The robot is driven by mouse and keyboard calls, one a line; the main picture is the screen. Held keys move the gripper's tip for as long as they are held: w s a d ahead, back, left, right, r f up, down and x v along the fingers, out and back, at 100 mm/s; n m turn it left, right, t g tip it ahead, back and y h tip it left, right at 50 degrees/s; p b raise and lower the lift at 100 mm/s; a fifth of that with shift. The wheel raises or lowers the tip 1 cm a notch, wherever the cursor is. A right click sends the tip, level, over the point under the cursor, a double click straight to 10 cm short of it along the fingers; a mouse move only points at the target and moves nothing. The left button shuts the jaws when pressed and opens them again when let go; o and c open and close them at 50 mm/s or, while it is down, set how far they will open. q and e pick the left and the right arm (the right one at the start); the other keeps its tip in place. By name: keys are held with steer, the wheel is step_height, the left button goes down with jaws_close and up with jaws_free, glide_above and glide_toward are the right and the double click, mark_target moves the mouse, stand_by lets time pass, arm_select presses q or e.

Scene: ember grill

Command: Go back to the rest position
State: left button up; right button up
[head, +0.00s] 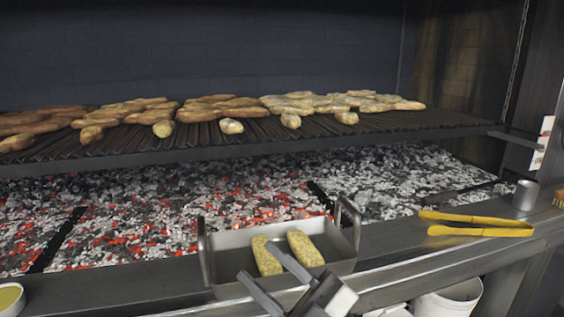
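My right gripper (255,259) comes in from the bottom, with its two fingers spread apart over the front of the metal tray (228,240). Two yellowish, speckled pieces of food lie in the tray. The left piece (264,258) appears behind and between the fingertips, and the right piece (305,248) lies beside it. I see no piece gripped. The gap in height between the fingers and the tray is hard to tell. My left gripper is not in view.
Several browned pieces (205,108) lie on the grill grate (250,132) above glowing coals (190,205). Yellow tongs (480,226) and a small metal cup (525,194) rest on the right ledge. A bowl (10,298) stands at lower left, a white bucket (450,300) below right.

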steer(key=w+d+f+m+t+h, duration=0.1)
steer(key=d+f+m+t+h, duration=0.55)
steer(key=f+m+h, duration=0.55)
steer(key=s+d+f+m+g+h+p, duration=0.1)
steer(key=s+d+f+m+g+h, duration=0.2)
steer(key=s+f, duration=0.3)
steer(key=s+d+f+m+g+h+p, duration=0.1)
steer(key=s+d+f+m+g+h, duration=0.2)
steer(key=f, duration=0.7)
steer(key=s+d+m+g, duration=0.1)
steer(key=s+d+m, duration=0.1)
steer(key=s+d, duration=0.1)
steer(key=shift+s+f, duration=0.15)
steer(key=shift+g, duration=0.25)
